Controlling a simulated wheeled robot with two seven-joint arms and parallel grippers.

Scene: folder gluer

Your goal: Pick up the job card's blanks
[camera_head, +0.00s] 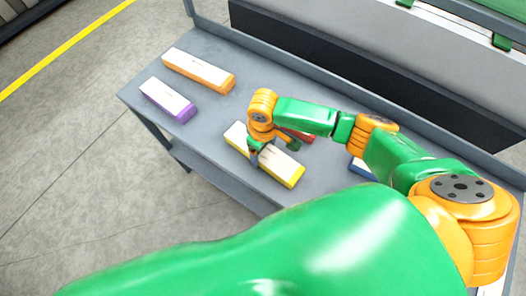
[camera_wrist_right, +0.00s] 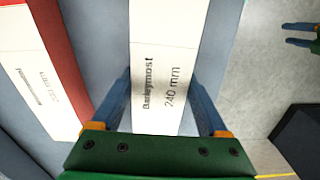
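A yellow stack of blanks (camera_head: 285,170) with a white top lies on the grey table. My right gripper (camera_head: 262,160) is down over its middle. In the right wrist view, the gripper's two blue fingers (camera_wrist_right: 160,100) stand apart, one on each side of a white-topped stack (camera_wrist_right: 168,30) printed "Barleymost 240 mm"; no firm grip shows. A red stack (camera_head: 300,135) is partly hidden behind the right arm; a red-sided stack also shows at left in the wrist view (camera_wrist_right: 62,60). A blue stack (camera_head: 362,170) is mostly hidden by the arm. No job card is recognisable.
An orange stack (camera_head: 200,72) and a purple stack (camera_head: 168,100) lie at the table's left end. The grey table (camera_head: 215,115) has bare room between them and the yellow stack. A raised ledge runs along its back. The floor in front is clear.

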